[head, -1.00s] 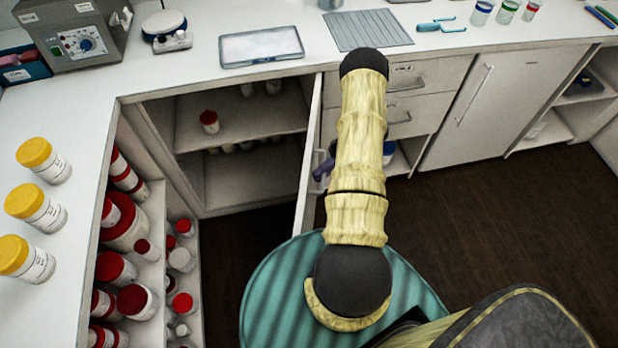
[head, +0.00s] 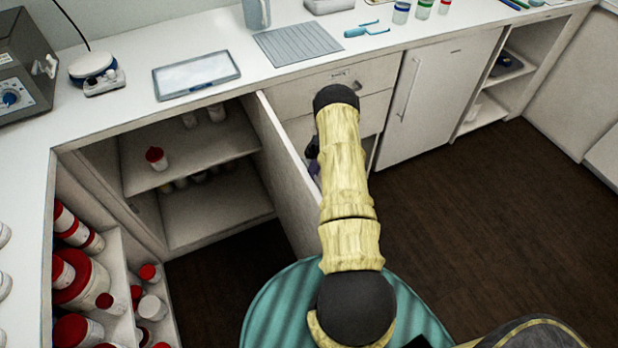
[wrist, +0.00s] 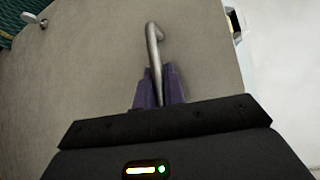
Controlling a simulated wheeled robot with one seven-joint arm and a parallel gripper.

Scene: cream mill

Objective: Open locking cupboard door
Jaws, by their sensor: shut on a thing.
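The cupboard door (head: 286,165) stands open, swung well out from its frame, so the two-shelf inside of the cupboard (head: 190,165) shows. In the wrist view the door face (wrist: 95,75) fills much of the picture, with a bent metal bar handle (wrist: 153,50) on it. My gripper (wrist: 159,88) has its purple fingers closed around the lower part of this handle. In the head view my gripper (head: 313,165) is mostly hidden behind my arm, at the door's right side. A small metal lock-like fitting (wrist: 33,19) shows at the door's upper left.
A red-lidded jar (head: 156,158) stands on the upper shelf. Open shelves of red-lidded jars (head: 85,275) are at lower left. Drawers (head: 335,88) and a white cabinet door (head: 420,100) stand right of the open door. The dark floor (head: 470,200) there is clear.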

